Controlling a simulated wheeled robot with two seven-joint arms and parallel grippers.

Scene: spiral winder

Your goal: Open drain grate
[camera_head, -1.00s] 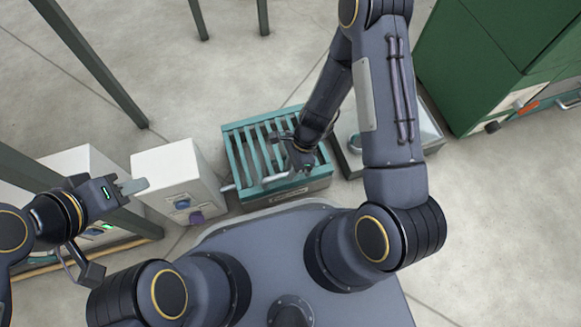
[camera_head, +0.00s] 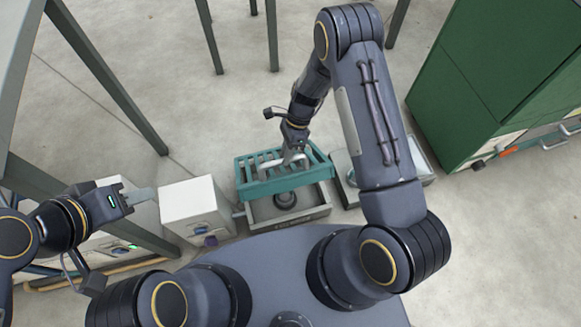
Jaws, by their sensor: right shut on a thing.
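The teal slatted drain grate (camera_head: 262,187) is raised and tilted over the grey drain box (camera_head: 312,214). Its near edge stands clear of the box, and a dark round drain (camera_head: 285,200) shows inside below it. My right gripper (camera_head: 292,160) is shut on the grate at its light handle, above the slats; the fingertips are partly hidden. My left gripper (camera_head: 143,197) is off to the left, beside the white box and away from the grate. I cannot tell whether its fingers are apart.
A white box (camera_head: 188,202) with coloured buttons stands just left of the drain box. A grey metal tray (camera_head: 345,180) is close on its right, partly behind my arm. A green cabinet (camera_head: 480,75) stands at the right. Dark table legs (camera_head: 110,85) rise at the left.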

